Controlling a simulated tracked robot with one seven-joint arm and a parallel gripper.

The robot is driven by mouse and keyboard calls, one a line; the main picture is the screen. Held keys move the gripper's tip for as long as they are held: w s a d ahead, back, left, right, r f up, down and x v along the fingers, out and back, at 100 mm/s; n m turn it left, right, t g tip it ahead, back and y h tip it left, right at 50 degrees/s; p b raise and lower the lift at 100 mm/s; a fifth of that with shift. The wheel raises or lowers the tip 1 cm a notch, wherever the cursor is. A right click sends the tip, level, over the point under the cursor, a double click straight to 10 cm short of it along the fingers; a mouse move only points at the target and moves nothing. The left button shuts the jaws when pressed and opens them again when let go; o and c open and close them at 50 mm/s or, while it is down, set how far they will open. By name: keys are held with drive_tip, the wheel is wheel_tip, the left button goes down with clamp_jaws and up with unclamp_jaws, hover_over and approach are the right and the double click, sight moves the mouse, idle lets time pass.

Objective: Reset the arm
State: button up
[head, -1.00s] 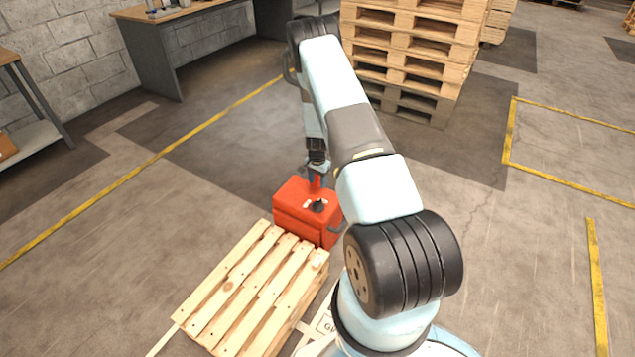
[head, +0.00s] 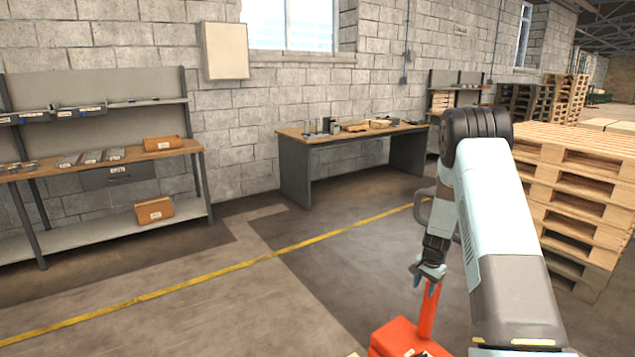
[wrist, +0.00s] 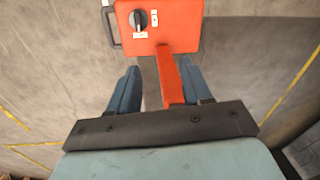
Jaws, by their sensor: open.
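My gripper (head: 428,274) is open, at the upper end of an upright red lever (head: 428,312) on a red box (head: 400,340). In the wrist view my two blue-grey fingers (wrist: 160,70) stand apart, with the red lever (wrist: 170,78) between them, nearer the right finger. I cannot tell whether it touches that finger. The red box (wrist: 180,22) shows beyond the fingers, with a black knob (wrist: 139,20), small white labels and a dark side handle. My arm stretches out at the right of the head view. The lower part of the box is cut off there.
A stack of wooden pallets (head: 575,190) stands right, behind my arm. A workbench (head: 345,133) with small items stands by the wall, and a shelved bench (head: 100,165) at left. A yellow line (head: 220,271) crosses clear floor.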

drive_tip(key=s+a+r+n+t, duration=0.1)
drive_tip(key=s+a+r, duration=0.25)
drive_tip(key=r, duration=0.75)
drive_tip(key=s+a+r+n, duration=0.2)
drive_tip(key=s+r, duration=0.3)
drive_tip(key=r, duration=0.5)
drive_tip(key=s+a+r+n+t, duration=0.1)
drive_tip(key=s+a+r, duration=0.25)
drive_tip(key=r, duration=0.75)
drive_tip(key=s+a+r+n, duration=0.1)
drive_tip(key=s+r, duration=0.3)
drive_tip(key=s, duration=0.6)
drive_tip(key=s+a+r+n+t, duration=0.1)
drive_tip(key=s+r, duration=0.3)
drive_tip(key=s, duration=0.6)
drive_tip(key=s+a+r+n+t, duration=0.1)
drive_tip(key=s+a+r+n, duration=0.1)
drive_tip(key=s, duration=0.8)
drive_tip(key=shift+s+a+r+n, duration=0.15)
drive_tip(key=shift+s+r+n, duration=0.15)
drive_tip(key=shift+r+n, duration=0.65)
drive_tip(key=shift+r, duration=0.15)
drive_tip(key=shift+c, duration=0.3)
drive_tip(key=shift+c, duration=0.3)
